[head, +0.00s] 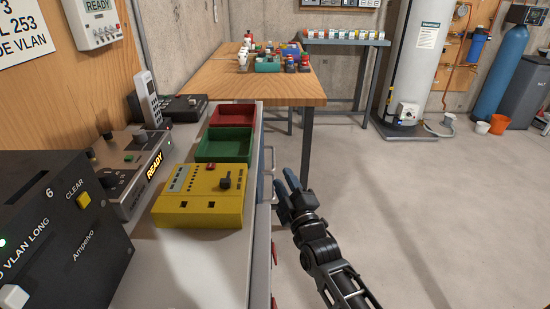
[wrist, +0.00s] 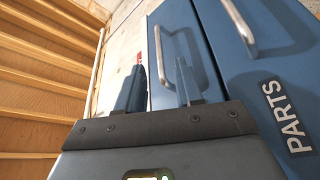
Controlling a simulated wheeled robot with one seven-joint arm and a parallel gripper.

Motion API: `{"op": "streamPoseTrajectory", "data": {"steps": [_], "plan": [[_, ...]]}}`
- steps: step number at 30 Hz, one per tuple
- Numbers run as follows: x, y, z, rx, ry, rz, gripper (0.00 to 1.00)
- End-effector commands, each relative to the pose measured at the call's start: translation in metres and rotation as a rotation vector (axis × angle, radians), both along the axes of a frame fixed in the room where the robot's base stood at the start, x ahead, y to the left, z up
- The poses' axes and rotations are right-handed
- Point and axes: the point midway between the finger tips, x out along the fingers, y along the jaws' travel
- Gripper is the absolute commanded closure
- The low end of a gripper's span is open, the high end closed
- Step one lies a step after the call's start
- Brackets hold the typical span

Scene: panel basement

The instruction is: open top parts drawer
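In the wrist view, a blue drawer front marked PARTS (wrist: 275,85) fills the right side, with a bar-shaped metal handle (wrist: 240,25). A second blue front (wrist: 205,65) beside it has its own metal handle (wrist: 157,55). My gripper (wrist: 160,78) is open, its two fingers apart near this second handle. I cannot tell whether a finger touches it. In the head view, my gripper (head: 284,182) is beside the bench's front side, where a narrow strip of blue drawer front (head: 261,178) shows. The drawer fronts are mostly hidden there by the bench edge.
The grey bench (head: 190,262) carries a yellow control box (head: 202,208), a green bin (head: 224,145), a red bin (head: 233,115) and a black unit (head: 60,225). A wooden table (head: 225,85) stands beyond. The floor (head: 400,200) to the right is clear.

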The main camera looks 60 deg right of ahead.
Motion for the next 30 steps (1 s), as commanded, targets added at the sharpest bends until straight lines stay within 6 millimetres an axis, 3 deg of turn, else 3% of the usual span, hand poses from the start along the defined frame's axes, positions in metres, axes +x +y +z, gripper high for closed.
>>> {"op": "streamPoseTrajectory", "data": {"steps": [15, 27, 30], "plan": [[0.051, -0.042, 0.015, 0.000, -0.002, 0.001, 0.64], [0.056, -0.046, 0.016, 0.002, -0.001, 0.002, 0.64], [0.056, -0.046, 0.016, 0.002, -0.001, 0.002, 0.74]]}}
